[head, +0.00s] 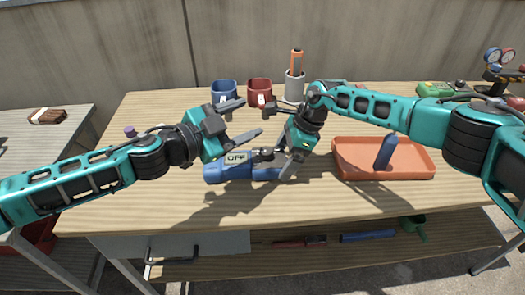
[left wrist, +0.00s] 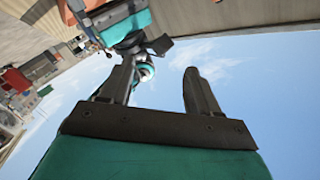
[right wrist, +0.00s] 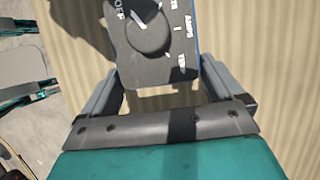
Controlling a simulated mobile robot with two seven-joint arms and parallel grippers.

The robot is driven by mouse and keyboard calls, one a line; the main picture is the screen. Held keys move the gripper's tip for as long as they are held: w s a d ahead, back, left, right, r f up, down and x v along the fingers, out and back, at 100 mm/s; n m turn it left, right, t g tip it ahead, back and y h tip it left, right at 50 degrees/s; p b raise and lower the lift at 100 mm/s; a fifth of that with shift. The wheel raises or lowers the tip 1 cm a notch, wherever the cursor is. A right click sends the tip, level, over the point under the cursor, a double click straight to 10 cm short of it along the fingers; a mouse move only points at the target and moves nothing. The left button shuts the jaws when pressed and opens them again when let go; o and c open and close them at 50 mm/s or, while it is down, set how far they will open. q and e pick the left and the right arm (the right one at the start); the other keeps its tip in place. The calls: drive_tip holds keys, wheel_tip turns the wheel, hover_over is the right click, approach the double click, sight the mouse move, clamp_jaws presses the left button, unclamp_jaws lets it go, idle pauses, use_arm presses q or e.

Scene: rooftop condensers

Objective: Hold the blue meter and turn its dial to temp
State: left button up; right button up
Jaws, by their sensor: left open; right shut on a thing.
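The blue meter (head: 228,172) lies on the wooden table, and its screen (head: 236,157) reads OFF. My right gripper (head: 277,163) is shut on the meter's right end. The right wrist view shows the meter's dark face (right wrist: 180,72) between my fingers. Its round dial (right wrist: 150,32) has a white mark on the side of the OFF label; AMPS and a partly readable TE label are further round. My left gripper (head: 250,118) is open and empty above and behind the meter.
A blue mug (head: 224,90), a red mug (head: 260,90) and a grey cup (head: 294,88) holding an orange-handled tool stand at the back. An orange tray (head: 350,165) with a blue object (head: 386,150) is at right. The table's front left is clear. A concrete wall stands behind.

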sight(265, 152)
use_arm(q)
drive_tip(key=s+a+f+n+y, duration=0.3)
drive_tip(key=s+f+n+y, duration=0.15)
drive_tip(key=f+n, duration=0.35)
drive_tip(key=shift+n+h, duration=0.45)
drive_tip(key=shift+n, duration=0.05)
drive_tip(key=x, duration=1.1)
drive_tip(key=shift+d, duration=0.2)
drive_tip(key=shift+c, duration=0.3)
drive_tip(key=c, duration=1)
drive_tip(key=shift+w+a+m+g+h, duration=0.1)
drive_tip(key=shift+m+g+h, duration=0.65)
drive_tip(key=shift+m+g, duration=0.5)
drive_tip(key=shift+w+m+g+h, duration=0.1)
drive_tip(key=shift+m+g+h, duration=0.65)
drive_tip(key=shift+m+g, duration=0.5)
